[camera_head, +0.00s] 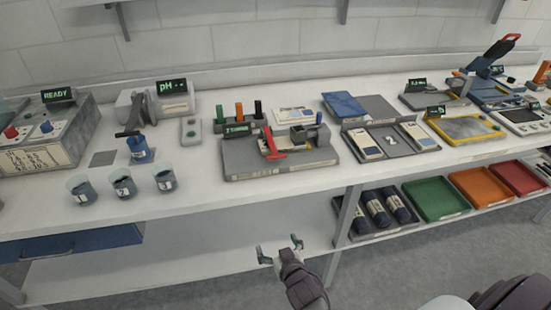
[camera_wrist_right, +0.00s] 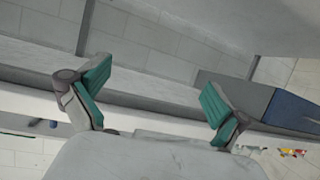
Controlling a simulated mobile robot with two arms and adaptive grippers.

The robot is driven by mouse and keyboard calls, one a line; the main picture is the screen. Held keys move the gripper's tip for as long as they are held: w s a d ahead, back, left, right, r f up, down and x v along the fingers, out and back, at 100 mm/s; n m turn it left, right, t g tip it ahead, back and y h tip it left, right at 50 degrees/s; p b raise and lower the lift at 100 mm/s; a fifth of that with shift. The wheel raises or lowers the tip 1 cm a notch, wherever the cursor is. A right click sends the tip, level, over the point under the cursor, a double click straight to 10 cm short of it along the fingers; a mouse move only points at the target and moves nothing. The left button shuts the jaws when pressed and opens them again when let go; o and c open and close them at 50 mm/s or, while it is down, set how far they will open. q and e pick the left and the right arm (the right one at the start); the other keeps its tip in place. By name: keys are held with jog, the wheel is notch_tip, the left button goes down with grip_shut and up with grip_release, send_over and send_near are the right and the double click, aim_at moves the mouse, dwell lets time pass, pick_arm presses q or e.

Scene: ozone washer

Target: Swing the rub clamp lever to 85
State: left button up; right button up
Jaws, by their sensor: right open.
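A red lever (camera_head: 270,143) stands on a grey flat base unit (camera_head: 240,160) in the middle of the bench. It leans, with its lower end toward the front of the base. I take it for the rub clamp lever, but no label on it is readable. A small display stands at the back left of the base. My right gripper (camera_head: 279,246) is open and empty, below and in front of the bench edge, apart from the lever. In the right wrist view its two teal-padded fingers (camera_wrist_right: 155,88) are spread with nothing between them. My left gripper is not in view.
Three numbered cups (camera_head: 123,187) stand at the bench's front left. A tray with two white blocks (camera_head: 366,146) is right of the base unit. A blue machine with a red-tipped raised handle (camera_head: 497,53) is at the far right. Coloured trays (camera_head: 436,199) lie on the lower shelf.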

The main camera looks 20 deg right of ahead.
aim_at(277, 158)
jog(key=w+d+r+m+t+h, duration=0.1)
jog(key=w+d+r+t, duration=0.1)
jog(key=r, duration=0.7)
jog(key=w+d+r+m+t+h, duration=0.1)
jog(key=w+d+r+t+h, duration=0.15)
jog(key=r, duration=0.75)
jog(key=shift+g+y, duration=0.25)
jog(key=shift+y, duration=0.3)
jog(key=w+d, duration=0.1)
jog(key=w, duration=0.7)
jog(key=w+d+p, duration=0.1)
jog(key=w, duration=0.3)
jog(key=shift+d+f, duration=0.25)
jog(key=shift+d, duration=0.1)
jog(key=shift+c, duration=0.2)
